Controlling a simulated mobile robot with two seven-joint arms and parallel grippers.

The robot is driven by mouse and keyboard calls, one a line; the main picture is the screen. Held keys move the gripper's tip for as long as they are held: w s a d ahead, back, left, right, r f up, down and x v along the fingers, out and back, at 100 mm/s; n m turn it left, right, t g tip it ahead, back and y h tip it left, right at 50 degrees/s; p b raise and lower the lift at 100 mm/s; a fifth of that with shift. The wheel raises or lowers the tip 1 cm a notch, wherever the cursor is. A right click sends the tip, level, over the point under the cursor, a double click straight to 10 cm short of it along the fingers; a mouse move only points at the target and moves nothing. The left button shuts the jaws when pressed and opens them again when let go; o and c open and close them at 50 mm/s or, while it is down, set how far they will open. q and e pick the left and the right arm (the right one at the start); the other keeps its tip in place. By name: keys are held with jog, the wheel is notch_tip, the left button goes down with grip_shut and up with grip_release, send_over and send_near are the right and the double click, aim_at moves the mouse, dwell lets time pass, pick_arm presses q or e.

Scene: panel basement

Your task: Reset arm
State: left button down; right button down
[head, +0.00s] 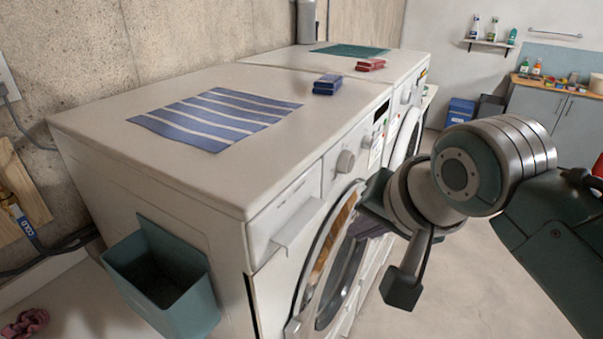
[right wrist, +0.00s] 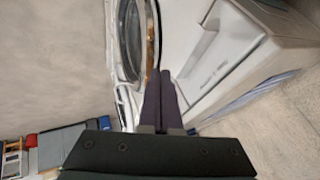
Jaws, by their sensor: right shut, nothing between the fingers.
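My right arm comes in from the right in the head view. Its gripper (head: 372,222) is in front of the near washing machine (head: 285,185), beside the round door (head: 322,280), and is partly hidden by my own wrist. In the right wrist view the two dark fingers (right wrist: 161,78) lie together with nothing between them. They point toward the washer's front, near the door rim (right wrist: 140,60). I cannot tell whether they touch it. My left gripper is in neither view.
A teal bin (head: 185,310) hangs on the near washer's side. A grey cabinet (head: 550,120) stands at the back right. The floor (head: 465,290) right of the washers looks clear.

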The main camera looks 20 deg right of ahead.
jog(key=s+r+n+g+p, duration=0.2)
jog(key=s+r+n+p, duration=0.3)
jog(key=s, duration=0.6)
jog(key=s+r+n+g+p, duration=0.1)
jog(key=s+r+n+p, duration=0.4)
jog(key=s, duration=0.6)
jog(key=shift+s+a+r+g, duration=0.15)
jog(key=shift+s+a+g, duration=0.1)
jog(key=shift+g, duration=0.15)
